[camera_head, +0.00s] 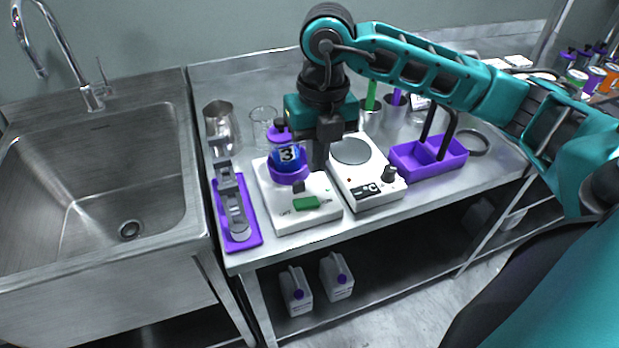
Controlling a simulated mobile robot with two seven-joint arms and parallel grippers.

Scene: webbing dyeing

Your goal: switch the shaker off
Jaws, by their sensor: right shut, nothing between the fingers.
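The shaker (268,205) is a white box on the steel bench, with a green rocker switch (306,203) on its front part. Small lettering lies on both sides of the switch, and a small green light shows near it. A flask (288,158) with blue liquid and a label "3" sits in a purple holder on the shaker. My right gripper (319,157) is shut and empty, pointing down just right of the flask, above and behind the switch. Its fingertips are hard to make out against the dark parts there. My left gripper is out of view.
A hotplate (372,187) with a knob stands close to the right of the shaker. A purple caddy (428,164) is beyond it. A purple tray (250,236) with a metal tool lies left. A glass beaker (263,121) and steel jug (220,125) stand behind. The sink (100,185) is far left.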

